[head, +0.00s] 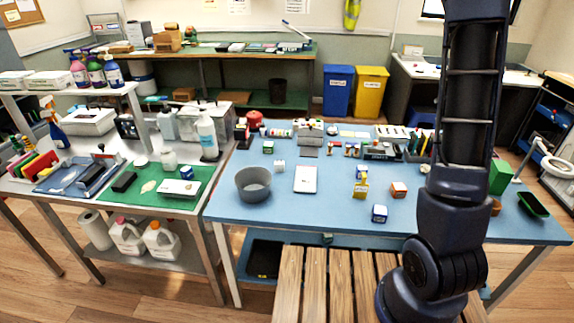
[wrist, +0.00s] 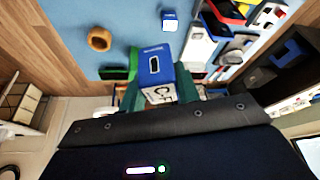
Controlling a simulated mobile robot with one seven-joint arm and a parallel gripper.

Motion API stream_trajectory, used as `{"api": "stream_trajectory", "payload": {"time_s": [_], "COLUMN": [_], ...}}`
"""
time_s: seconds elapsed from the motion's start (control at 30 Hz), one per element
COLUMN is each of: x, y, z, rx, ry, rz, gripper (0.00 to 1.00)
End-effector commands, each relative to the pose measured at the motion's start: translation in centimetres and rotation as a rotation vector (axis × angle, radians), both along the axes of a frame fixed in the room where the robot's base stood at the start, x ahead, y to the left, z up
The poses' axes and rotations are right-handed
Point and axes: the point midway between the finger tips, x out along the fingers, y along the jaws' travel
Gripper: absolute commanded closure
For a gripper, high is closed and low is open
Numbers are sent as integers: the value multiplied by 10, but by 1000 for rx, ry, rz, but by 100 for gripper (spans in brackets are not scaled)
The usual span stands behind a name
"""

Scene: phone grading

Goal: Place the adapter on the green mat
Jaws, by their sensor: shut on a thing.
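In the wrist view my gripper (wrist: 157,88) is shut on a blue and white box with a dark slot in its blue face, which looks like the adapter (wrist: 160,66). It is held in front of the blue table. In the head view my arm stands at the right and I cannot make out the gripper or the held box. The green mat (head: 203,181) lies on the metal bench at the left, far from my arm.
The blue table (head: 320,220) holds a grey bowl (head: 253,184), a white tablet-like slab (head: 305,179), an orange box (head: 398,190) and a blue-white cube (head: 379,213). A tall bottle (head: 207,138) stands behind the mat. A slatted wooden surface (head: 330,285) is in front.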

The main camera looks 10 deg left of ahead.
Motion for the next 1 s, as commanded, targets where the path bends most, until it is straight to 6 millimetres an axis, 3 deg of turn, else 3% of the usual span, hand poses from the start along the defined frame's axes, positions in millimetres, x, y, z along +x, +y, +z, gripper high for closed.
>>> {"api": "stream_trajectory", "payload": {"time_s": [0.2,0.5,0.8,1.0], "x": [62,131,177,195], "y": [70,183,306,392], "z": [5,8,7,5], "rx": [-1,0,0,1], "ry": [-1,-2,-1,0], "rz": [184,439,683,841], "gripper": [90,90,90,90]}}
